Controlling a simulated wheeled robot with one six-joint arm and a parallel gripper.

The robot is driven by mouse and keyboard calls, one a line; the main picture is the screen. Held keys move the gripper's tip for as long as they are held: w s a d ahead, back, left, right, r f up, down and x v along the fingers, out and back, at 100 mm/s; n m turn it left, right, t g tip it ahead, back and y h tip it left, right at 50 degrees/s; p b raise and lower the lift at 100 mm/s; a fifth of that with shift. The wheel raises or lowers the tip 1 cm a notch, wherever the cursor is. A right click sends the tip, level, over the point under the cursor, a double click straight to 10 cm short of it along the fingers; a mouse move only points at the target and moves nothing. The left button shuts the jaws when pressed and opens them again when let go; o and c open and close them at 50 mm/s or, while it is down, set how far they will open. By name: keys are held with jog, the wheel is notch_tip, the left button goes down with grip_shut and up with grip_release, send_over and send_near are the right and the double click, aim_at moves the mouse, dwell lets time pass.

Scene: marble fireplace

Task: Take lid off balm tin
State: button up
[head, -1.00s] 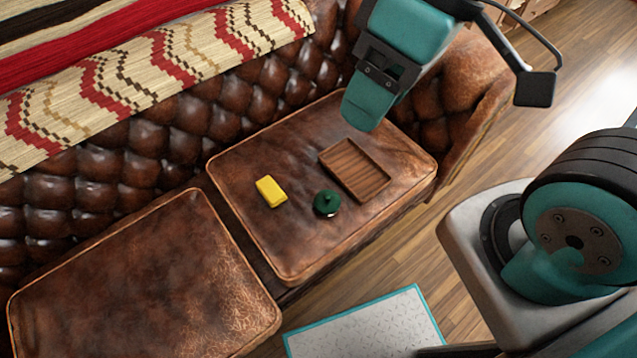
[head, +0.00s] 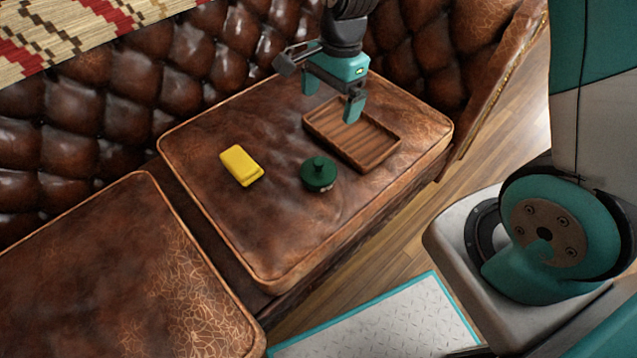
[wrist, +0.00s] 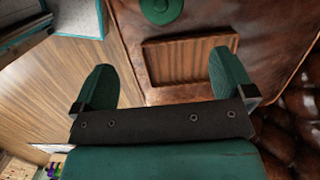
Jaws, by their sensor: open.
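The balm tin (head: 318,178) is small, round and dark green, with its knobbed lid on top. It sits on the brown leather seat cushion. A thin pale band shows at its lower edge. It also shows at the top of the wrist view (wrist: 161,8), beyond the fingertips. My gripper (head: 331,98) is open and empty, fingers pointing down, above the back part of the wooden tray and apart from the tin. In the wrist view my gripper's two teal fingers (wrist: 160,75) stand wide apart with the tray between and beyond them.
The shallow wooden tray (head: 389,155) lies empty just right of the tin. A yellow block (head: 241,166) lies to the tin's left. The tufted sofa back (head: 205,60) rises behind the cushion (head: 265,235). The cushion's front left is clear.

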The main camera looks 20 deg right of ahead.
aim_at(319, 161)
jog(key=f+b, duration=0.1)
jog(key=f, duration=0.3)
jog(key=a+f+b, duration=0.1)
jog(key=f+b, duration=0.1)
jog(key=f, duration=0.2)
jog(key=f+b, duration=0.1)
jog(key=f, duration=0.3)
jog(key=shift+s+a+f, duration=0.2)
jog(key=shift+s+a, duration=0.05)
jog(key=shift+a, duration=0.05)
jog(key=f+b, duration=0.1)
jog(key=f, duration=0.1)
jog(key=a+f+b, duration=0.1)
jog(key=f+b, duration=0.1)
jog(key=f, duration=0.1)
jog(key=shift+f, duration=0.25)
jog(key=shift+r, duration=0.1)
jog(key=c, duration=0.6)
